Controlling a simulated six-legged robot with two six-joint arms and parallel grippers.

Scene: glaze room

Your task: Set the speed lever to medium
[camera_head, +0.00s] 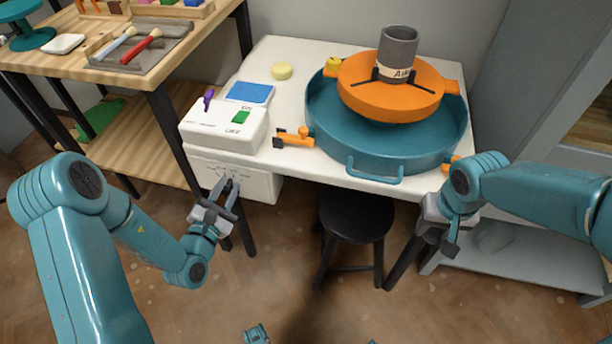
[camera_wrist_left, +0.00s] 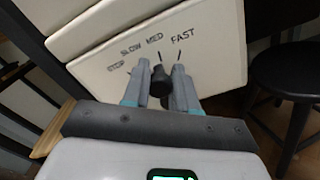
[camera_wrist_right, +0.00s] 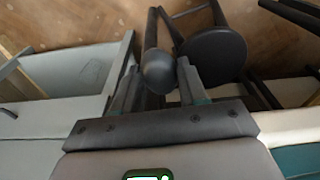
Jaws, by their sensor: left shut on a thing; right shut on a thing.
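The speed lever's dark knob (camera_wrist_left: 160,82) is between the fingers of my left gripper (camera_wrist_left: 162,88), which is shut on it. The marks STOP, SLOW, MED and FAST are on the white panel (camera_wrist_left: 205,65) behind it. The knob shows just below the MED tick, but the fingers hide the shaft, so the exact setting is unclear. In the head view my left gripper (camera_head: 228,188) is at the front of the white housing (camera_head: 262,187). My right gripper (camera_wrist_right: 160,75) is shut on a dark round knob (camera_wrist_right: 158,70), below the table's right front edge.
The white table bears a teal basin (camera_head: 330,140) with an orange wheel (camera_head: 365,95) and a grey cylinder (camera_head: 398,50). A control box (camera_head: 220,138) stands at its left. A black stool (camera_head: 355,215) stands between my grippers. A wooden workbench (camera_head: 60,65) is at left.

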